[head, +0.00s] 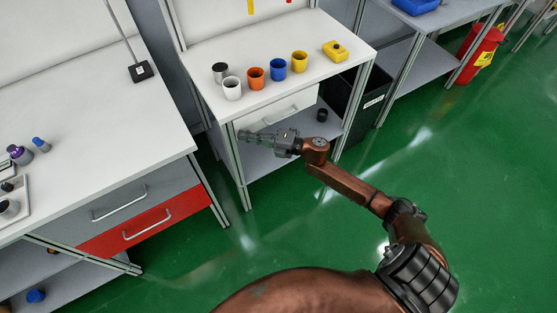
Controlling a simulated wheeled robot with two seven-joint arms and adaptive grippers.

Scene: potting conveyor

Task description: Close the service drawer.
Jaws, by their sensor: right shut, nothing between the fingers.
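A white drawer (302,101) with a pale bar handle sits under the top of the middle bench. Its front looks close to flush with the bench; a small gap cannot be told. My right gripper (243,135) is shut and empty, in front of the lower left part of this drawer, pointing left. Whether it touches the drawer cannot be told. The left bench has a grey drawer (170,183) above a red drawer (178,213), each with a bar handle. No label shows which one is the service drawer. My left gripper is not in view.
Green floor (480,170) is clear at right.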

